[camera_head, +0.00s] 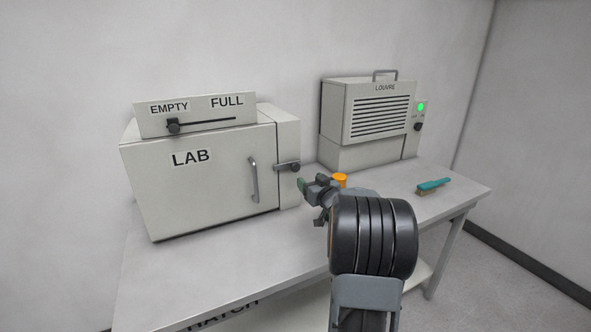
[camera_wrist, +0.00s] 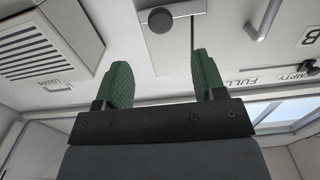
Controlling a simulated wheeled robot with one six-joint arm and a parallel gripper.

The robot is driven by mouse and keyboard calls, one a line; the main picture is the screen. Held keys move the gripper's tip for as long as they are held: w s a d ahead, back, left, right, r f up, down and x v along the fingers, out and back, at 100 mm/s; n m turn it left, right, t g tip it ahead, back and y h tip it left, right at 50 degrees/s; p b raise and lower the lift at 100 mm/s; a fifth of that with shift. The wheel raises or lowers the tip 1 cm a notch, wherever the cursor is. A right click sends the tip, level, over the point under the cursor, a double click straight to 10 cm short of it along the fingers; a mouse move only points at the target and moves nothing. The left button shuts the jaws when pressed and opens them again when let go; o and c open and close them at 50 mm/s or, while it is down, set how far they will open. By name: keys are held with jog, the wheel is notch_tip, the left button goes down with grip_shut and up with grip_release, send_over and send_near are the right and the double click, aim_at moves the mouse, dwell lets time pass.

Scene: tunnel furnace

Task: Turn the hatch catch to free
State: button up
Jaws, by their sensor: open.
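On the LAB box (camera_head: 200,185), a dark round knob (camera_head: 293,166) with a flat bar lies level across the seam at the door's right edge, like a catch. The knob also shows in the wrist view (camera_wrist: 160,20), beyond my fingertips. My gripper (camera_head: 308,200) is open and empty, just right of and below this knob in the head view, apart from it. Its green finger pads show in the wrist view (camera_wrist: 161,62) with a wide gap. A HATCH label (camera_head: 222,314) shows below the table's front edge, partly cut off; no catch shows there.
The door handle (camera_head: 254,180) is left of the knob. An EMPTY/FULL slider (camera_head: 202,123) tops the box. A LOUVRE unit (camera_head: 368,140) stands right. An orange object (camera_head: 339,179) is close behind my gripper. A teal brush (camera_head: 433,187) lies right on the table (camera_head: 180,275).

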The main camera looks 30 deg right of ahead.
aim_at(296, 168)
jog(key=w, duration=0.3)
jog(key=w+d+p, duration=0.1)
jog(key=w, duration=0.7)
jog(key=shift+d, duration=0.2)
grip_shut()
